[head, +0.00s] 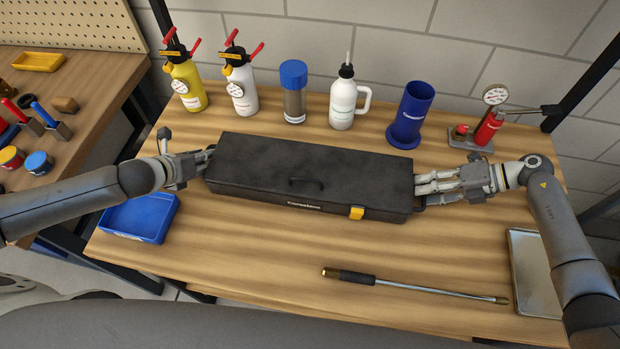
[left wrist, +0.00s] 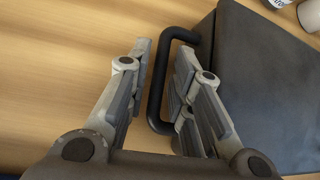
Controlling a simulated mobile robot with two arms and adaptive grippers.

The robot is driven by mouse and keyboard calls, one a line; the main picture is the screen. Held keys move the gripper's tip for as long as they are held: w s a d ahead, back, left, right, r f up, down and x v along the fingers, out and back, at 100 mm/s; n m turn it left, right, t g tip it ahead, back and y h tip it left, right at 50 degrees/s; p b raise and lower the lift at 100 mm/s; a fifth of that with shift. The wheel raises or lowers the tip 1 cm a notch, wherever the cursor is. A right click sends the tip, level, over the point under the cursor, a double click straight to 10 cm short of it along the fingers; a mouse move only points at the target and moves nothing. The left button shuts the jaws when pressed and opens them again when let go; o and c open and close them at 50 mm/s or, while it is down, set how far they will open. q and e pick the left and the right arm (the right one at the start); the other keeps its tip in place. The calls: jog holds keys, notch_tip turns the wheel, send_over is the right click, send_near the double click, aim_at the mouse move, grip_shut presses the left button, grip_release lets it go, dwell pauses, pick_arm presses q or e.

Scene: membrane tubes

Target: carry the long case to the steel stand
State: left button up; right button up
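The long case (head: 310,172) is black with a top handle and a yellow latch. My left gripper (head: 208,155) is at the case's left end. In the left wrist view its fingers (left wrist: 160,85) are apart on either side of the black end handle (left wrist: 157,90), with the bar closer to the right finger. My right gripper (head: 428,186) is at the right end, by the other end handle (head: 419,207); its grip is unclear. I cannot make out a steel stand.
Several bottles, a blue cylinder (head: 410,115) and a gauge device (head: 478,133) stand behind the case. A blue tray (head: 150,217) is front left, a metal tray (head: 535,270) right. A rod with a dark grip (head: 350,276) lies in front.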

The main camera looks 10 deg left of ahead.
pick_arm(q)
grip_shut()
pick_arm(e)
jog(key=c, duration=0.6)
grip_shut()
pick_arm(q)
jog(key=shift+w+r, duration=0.1)
